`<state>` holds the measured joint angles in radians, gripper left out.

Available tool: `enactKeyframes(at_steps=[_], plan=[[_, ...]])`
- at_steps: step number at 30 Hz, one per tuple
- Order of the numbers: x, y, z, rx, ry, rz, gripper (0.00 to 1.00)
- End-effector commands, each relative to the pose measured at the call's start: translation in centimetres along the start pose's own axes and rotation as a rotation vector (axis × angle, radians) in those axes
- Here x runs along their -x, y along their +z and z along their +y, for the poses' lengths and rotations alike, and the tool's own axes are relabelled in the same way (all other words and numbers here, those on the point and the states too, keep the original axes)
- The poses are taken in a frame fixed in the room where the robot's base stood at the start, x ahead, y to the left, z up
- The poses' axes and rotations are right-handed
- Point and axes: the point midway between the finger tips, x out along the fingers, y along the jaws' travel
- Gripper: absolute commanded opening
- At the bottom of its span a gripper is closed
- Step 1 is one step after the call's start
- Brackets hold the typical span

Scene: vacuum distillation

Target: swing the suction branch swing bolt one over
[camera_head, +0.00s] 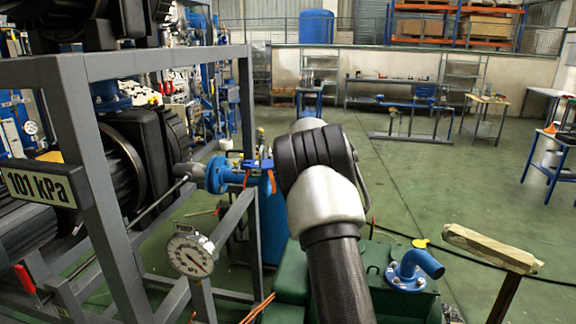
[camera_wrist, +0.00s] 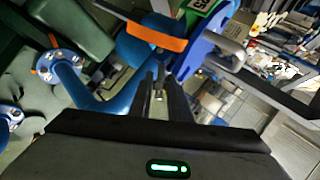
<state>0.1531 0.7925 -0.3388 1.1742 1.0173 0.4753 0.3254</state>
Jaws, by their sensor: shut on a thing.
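In the wrist view my gripper (camera_wrist: 161,96) points away from the camera, with its two dark fingers close together. A small metallic piece, which looks like the swing bolt (camera_wrist: 159,94), shows between them, and the fingers are shut on it. Its far end and pivot are hard to make out. A blue pipe (camera_wrist: 105,103) passes just left of the fingers, and a blue plate (camera_wrist: 197,48) is just beyond them to the right. In the head view the blue suction branch flange (camera_head: 217,174) is left of my arm. My arm hides the gripper there.
A grey frame (camera_head: 92,160) with a 101 kPa sign (camera_head: 40,184) and a dial gauge (camera_head: 190,252) stand on the left. Open floor (camera_head: 440,190) lies to the right.

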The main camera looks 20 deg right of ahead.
Motion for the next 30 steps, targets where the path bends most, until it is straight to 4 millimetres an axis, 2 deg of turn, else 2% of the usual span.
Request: enactKeyframes(at_steps=[16, 17, 18, 26, 30], plan=[[0.1, 0.1, -0.3, 0.016, 0.011, 0.01, 0.0], [0.1, 0.1, -0.3, 0.016, 0.011, 0.01, 0.22], [0.1, 0.1, -0.3, 0.016, 0.011, 0.01, 0.26], [0.2, 0.1, -0.2, 0.016, 0.012, 0.008, 0.26], [1.4, 0.1, -0.3, 0.016, 0.01, 0.01, 0.26]])
